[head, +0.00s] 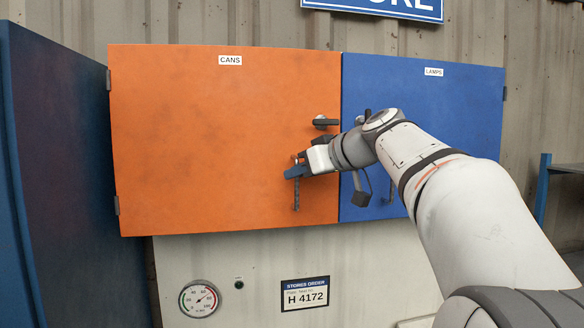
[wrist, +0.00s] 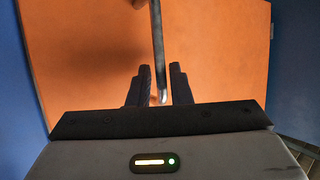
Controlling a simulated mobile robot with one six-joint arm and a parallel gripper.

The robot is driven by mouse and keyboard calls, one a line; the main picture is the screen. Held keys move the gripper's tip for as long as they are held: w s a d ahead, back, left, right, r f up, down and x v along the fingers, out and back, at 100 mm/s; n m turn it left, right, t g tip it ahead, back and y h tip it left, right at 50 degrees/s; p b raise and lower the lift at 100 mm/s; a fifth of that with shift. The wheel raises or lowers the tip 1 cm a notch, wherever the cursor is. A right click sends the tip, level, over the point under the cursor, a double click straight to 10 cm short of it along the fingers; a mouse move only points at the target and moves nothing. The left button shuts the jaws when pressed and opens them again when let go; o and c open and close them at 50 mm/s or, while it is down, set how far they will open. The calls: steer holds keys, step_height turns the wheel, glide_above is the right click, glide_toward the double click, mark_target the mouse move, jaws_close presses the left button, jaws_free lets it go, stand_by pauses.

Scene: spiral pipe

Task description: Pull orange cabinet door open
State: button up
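The orange cabinet door (head: 200,140), labelled CANS, hangs on hinges at its left side. Its right edge meets the blue door, and it looks closed. Its vertical bar handle (head: 296,200) is near the lower right of the door. My gripper (head: 292,172) is at the handle, hiding its middle part in the head view. In the wrist view, the handle bar (wrist: 157,40) runs down between the two dark fingers of my gripper (wrist: 160,88). The fingers are apart, with a gap visible on each side of the bar. The orange door (wrist: 90,60) fills the background.
A dark latch knob (head: 325,122) sits on the orange door above the handle. The blue door (head: 440,110), labelled LAMPS, adjoins on the right, partly behind my arm. A dark blue cabinet (head: 75,180) stands close on the left. A gauge (head: 199,298) is below.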

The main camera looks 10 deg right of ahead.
steer(key=shift+w+a+f, duration=0.25)
steer(key=shift+w, duration=0.15)
steer(key=shift+c, duration=0.2)
jaws_close()
